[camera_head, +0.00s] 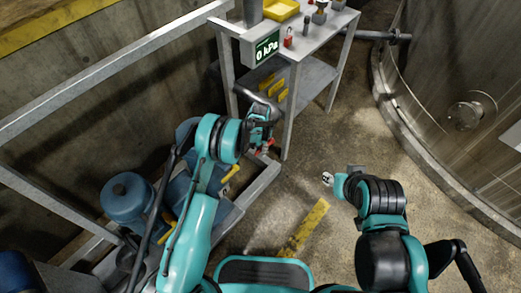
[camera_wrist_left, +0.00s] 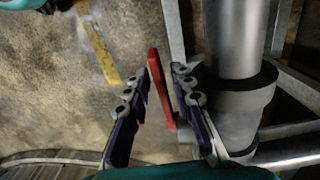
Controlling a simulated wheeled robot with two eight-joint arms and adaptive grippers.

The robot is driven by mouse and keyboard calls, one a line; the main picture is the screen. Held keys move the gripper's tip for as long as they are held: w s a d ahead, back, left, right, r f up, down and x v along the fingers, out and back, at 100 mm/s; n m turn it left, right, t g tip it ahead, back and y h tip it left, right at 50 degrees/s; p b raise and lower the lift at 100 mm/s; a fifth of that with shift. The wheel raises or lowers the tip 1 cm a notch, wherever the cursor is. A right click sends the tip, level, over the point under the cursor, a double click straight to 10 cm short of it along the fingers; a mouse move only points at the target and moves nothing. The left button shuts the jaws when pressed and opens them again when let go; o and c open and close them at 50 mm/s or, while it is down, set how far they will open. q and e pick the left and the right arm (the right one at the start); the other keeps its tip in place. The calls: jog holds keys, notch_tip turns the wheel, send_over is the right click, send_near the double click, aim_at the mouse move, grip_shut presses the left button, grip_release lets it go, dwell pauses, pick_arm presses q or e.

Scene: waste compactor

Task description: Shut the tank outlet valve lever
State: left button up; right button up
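In the left wrist view a red lever (camera_wrist_left: 160,88) stands between the two fingers of my left gripper (camera_wrist_left: 158,108). The fingers are open; the lever is nearer the right finger, with a gap to the left one. I cannot tell if it touches the right finger. A thick grey pipe with a collar (camera_wrist_left: 238,100) is just to the right. In the head view my left gripper (camera_head: 264,140) is low beside the table leg, and the lever there is mostly hidden.
A metal table (camera_head: 326,30) with a 0 kPa display (camera_head: 267,48) stands behind the left gripper. A blue pump unit (camera_head: 128,200) and a grey rail (camera_head: 110,65) are at left. A large tank (camera_head: 440,70) is at right. Floor between is open.

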pick_arm(q)
grip_shut()
jog(key=shift+w+d+r+g+y, duration=0.2)
jog(key=shift+r+g+y, duration=0.2)
jog(key=shift+r+g, duration=0.15)
jog(key=shift+o, duration=2.1)
grip_release()
notch_tip(320, 180, up, 12)
jog(key=w, duration=0.1)
jog(key=shift+d, duration=0.4)
